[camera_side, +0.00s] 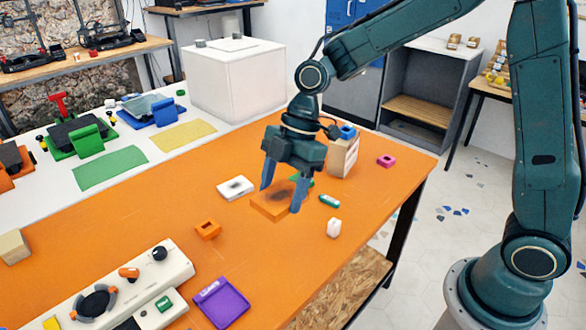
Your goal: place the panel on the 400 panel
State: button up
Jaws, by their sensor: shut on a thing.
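My gripper (281,199) is low over the orange table, pointing down, with its blue fingers on either side of a flat orange panel (268,207). The panel has a dark patch on top and lies level between the fingers. Its colour is close to the table's, so I cannot tell whether it touches the table or hangs just above it. I can read no 400 marking on any panel. A purple panel (220,303) with a label-like strip lies at the front edge of the table.
Close by are a white block with a dark spot (236,187), an orange ring-like piece (208,230), a teal piece (329,201) and a small white piece (334,228). A beige holder (344,158) stands behind. A control console (125,285) fills the front left.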

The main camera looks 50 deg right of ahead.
jog(key=w+d+r+m+t, duration=0.1)
jog(key=w+d+m, duration=0.3)
jog(key=w+d, duration=0.4)
jog(key=w+d+r+m+t+h, duration=0.1)
jog(key=w+d+m+t, duration=0.1)
jog(key=w+d+m, duration=0.3)
jog(key=w+d, duration=0.4)
jog(key=d, duration=0.6)
jog(key=shift+w+d, duration=0.15)
jog(key=shift+d, duration=0.25)
jog(key=shift+f, duration=0.15)
notch_tip(320, 180, down, 20)
jog(key=shift+r, duration=0.1)
jog(key=o, duration=1.1)
